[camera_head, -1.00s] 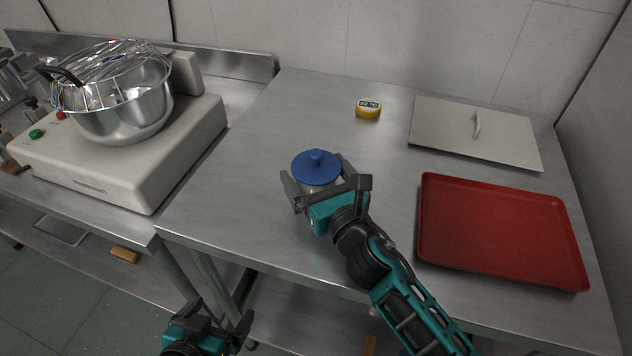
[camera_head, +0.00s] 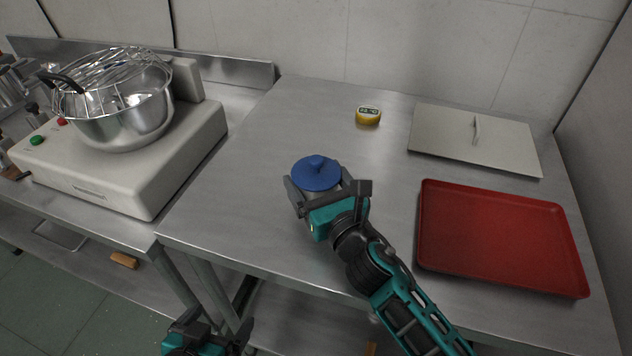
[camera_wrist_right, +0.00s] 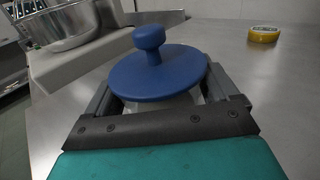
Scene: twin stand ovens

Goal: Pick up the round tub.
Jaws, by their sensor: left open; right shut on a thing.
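The round tub has a blue lid with a knob (camera_head: 316,172) and stands upright near the left part of the steel table; its pale body is mostly hidden. It also shows in the right wrist view (camera_wrist_right: 158,72), between the fingers. My right gripper (camera_head: 318,190) is shut on the tub, with one finger on each side below the lid. I cannot tell whether the tub touches the table. My left gripper (camera_head: 210,335) is open and empty, low in front of the table, partly cut off by the bottom edge.
A red tray (camera_head: 500,235) lies at the right of the steel table (camera_head: 250,190). A flat grey lid (camera_head: 475,140) and a yellow timer (camera_head: 368,115) lie at the back. A mixer with a steel bowl (camera_head: 120,120) stands on the left.

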